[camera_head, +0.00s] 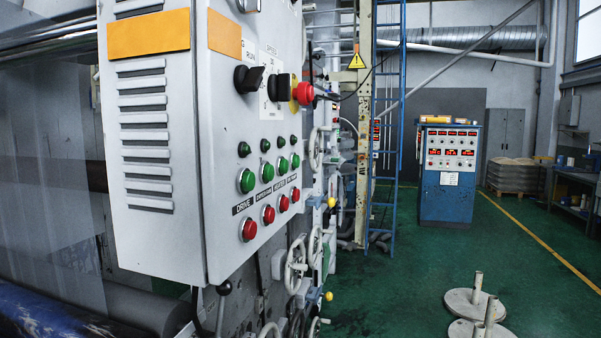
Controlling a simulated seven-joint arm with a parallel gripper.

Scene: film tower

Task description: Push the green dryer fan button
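A grey control box (153,230) fills the left middle of the view, its button face turned to the right. A row of green push buttons runs along that face, from the nearest green button (246,181) to the farthest green button (295,160). Below each is a red button, the nearest red button (249,229) being largest. Black labels sit between the rows. The nearest label (243,206) reads DRIVE; the others are too small for me to read surely, so I cannot tell which green button is the dryer fan's. My gripper is not in view.
Dark green lamps (244,149) sit above the buttons. Higher up are a black rotary knob (248,79) and a red knob (303,93). Handwheels (295,266) and a blue ladder (399,130) stand behind the box. The green floor (420,275) is mostly clear except for round metal bases (471,303).

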